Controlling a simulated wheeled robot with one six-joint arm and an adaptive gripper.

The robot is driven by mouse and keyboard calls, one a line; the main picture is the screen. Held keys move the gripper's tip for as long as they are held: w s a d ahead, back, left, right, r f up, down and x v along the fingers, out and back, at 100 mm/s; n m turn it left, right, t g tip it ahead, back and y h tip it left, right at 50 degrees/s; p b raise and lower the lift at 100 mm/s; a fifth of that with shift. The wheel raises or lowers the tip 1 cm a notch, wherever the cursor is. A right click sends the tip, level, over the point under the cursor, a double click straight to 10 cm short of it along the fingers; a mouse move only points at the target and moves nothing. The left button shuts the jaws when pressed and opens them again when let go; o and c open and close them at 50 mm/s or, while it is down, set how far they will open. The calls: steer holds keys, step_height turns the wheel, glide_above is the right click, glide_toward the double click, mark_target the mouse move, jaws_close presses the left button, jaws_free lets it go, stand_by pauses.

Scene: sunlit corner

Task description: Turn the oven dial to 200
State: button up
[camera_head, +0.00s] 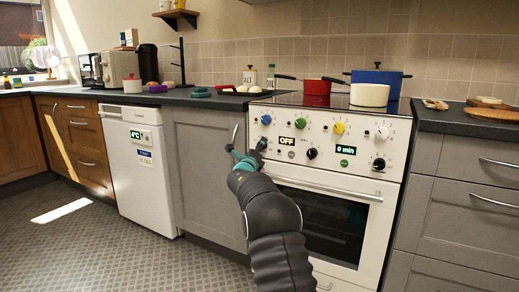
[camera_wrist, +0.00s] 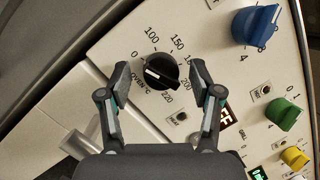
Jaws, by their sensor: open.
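The oven dial (camera_wrist: 160,72) is a round black knob with a white line, ringed by marks from 0 to 220 and labelled OVEN °C. The line lies slanted, roughly along the direction of the 0 mark; which end is the pointer is hard to tell. My gripper (camera_wrist: 160,76) is open, one finger on each side of the dial, with gaps visible between fingers and knob. In the head view my gripper (camera_head: 246,151) is at the left end of the white oven's panel (camera_head: 345,131) and largely hides the dial. The oven display (camera_head: 287,141) reads OFF.
A blue knob (camera_wrist: 255,25), a green knob (camera_wrist: 284,113) and a yellow knob (camera_wrist: 294,157) are near my gripper. The oven door handle (camera_head: 325,188) runs below the panel. Red (camera_head: 317,88), white and blue pots stand on the hob. Open floor (camera_head: 140,245) lies left.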

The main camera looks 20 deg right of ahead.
steer(key=c, duration=1)
steer(key=shift+d, duration=0.15)
steer(key=shift+c, duration=0.6)
steer(key=shift+f, duration=0.1)
